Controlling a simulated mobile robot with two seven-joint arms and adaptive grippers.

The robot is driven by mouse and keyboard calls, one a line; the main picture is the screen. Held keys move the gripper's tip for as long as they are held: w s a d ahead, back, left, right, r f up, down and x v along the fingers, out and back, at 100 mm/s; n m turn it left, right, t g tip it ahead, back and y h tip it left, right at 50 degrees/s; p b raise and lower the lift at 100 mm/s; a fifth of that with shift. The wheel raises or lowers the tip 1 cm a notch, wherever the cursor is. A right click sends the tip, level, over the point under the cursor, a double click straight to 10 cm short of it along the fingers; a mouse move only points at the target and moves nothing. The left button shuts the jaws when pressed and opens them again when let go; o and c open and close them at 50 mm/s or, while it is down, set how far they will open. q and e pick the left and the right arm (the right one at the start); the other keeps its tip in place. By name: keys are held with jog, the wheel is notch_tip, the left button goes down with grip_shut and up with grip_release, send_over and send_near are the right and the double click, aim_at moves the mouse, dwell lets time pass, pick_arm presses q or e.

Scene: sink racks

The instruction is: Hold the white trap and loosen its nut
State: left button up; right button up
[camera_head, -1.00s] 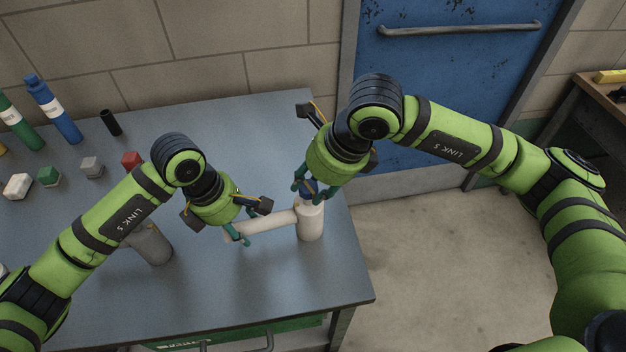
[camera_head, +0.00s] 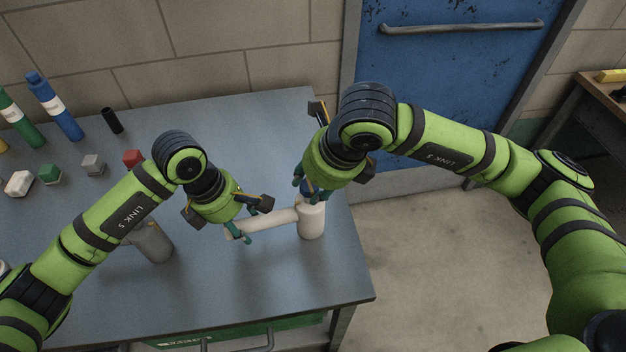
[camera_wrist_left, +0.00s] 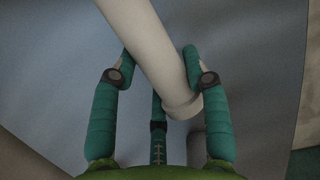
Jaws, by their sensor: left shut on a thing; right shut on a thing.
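The white trap (camera_head: 312,222) stands near the table's right edge: an upright cylinder with a side pipe (camera_head: 268,221) running left. My left gripper (camera_head: 240,233) is shut on the side pipe near its free end. In the left wrist view the fingers (camera_wrist_left: 160,62) lie on both sides of the white pipe (camera_wrist_left: 151,50). My right gripper (camera_head: 311,190) is over the top of the upright cylinder, shut on the trap's nut there. The fingers and wrist hide most of the nut, and a dark blue part shows between them.
The grey-blue table (camera_head: 250,290) is clear in front of the trap. Blue (camera_head: 57,108) and green (camera_head: 20,122) bottles, a black cylinder (camera_head: 112,121) and several small blocks stand at the left. A blue door (camera_head: 450,70) is behind.

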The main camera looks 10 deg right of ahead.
jog(key=o, duration=1.1)
jog(key=shift+d, duration=0.1)
jog(key=v, duration=1.2)
pick_arm(q)
jog(key=o, duration=1.1)
jog(key=shift+o, duration=0.2)
